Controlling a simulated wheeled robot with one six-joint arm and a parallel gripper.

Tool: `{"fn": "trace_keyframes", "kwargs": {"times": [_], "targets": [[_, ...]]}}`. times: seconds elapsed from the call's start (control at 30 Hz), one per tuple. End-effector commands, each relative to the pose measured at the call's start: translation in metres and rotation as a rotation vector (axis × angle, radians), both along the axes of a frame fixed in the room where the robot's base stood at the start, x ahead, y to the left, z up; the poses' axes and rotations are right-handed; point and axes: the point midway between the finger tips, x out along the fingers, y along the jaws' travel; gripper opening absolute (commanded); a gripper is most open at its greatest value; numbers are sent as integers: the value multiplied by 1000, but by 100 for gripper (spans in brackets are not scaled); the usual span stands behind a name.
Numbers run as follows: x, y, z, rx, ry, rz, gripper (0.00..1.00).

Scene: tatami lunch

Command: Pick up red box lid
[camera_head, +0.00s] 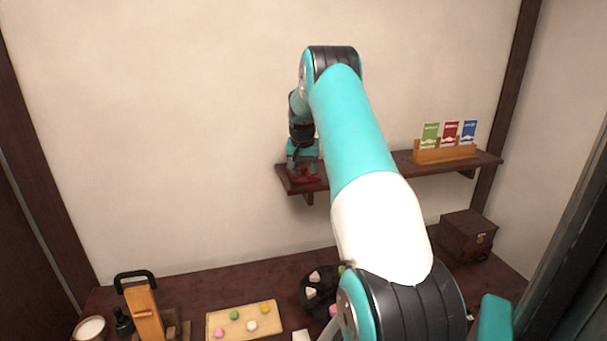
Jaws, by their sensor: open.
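A red box lid (304,179) lies on the left end of a dark wooden wall shelf (287,186). It looks small and partly hidden at this distance. My gripper (302,168) is right above the lid, pointing down, at the shelf's left end. Its fingers are small and dark here, and it is open. I cannot tell whether the fingers touch the lid or stand around it. My arm covers the middle of the shelf.
A wooden holder (445,153) with green, red and blue packets stands on the shelf's right part. Below, the dark table (190,289) bears a wooden board (215,322) with coloured sweets, a dark round tray (306,297), a wooden stand (145,312) and a brown box (467,234).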

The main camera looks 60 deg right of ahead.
Motion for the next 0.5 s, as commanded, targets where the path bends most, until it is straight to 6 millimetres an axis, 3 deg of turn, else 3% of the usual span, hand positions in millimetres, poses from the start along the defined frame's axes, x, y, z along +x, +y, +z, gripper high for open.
{"fn": "trace_keyframes", "kwargs": {"times": [0.1, 0.3, 0.33, 0.5], "targets": [[0, 0, 0, 0, 0, 0, 52], [0, 0, 0, 0, 0, 0, 6], [0, 0, 0, 0, 0, 0, 3], [0, 0, 1, -1, 0, 0, 2]]}}
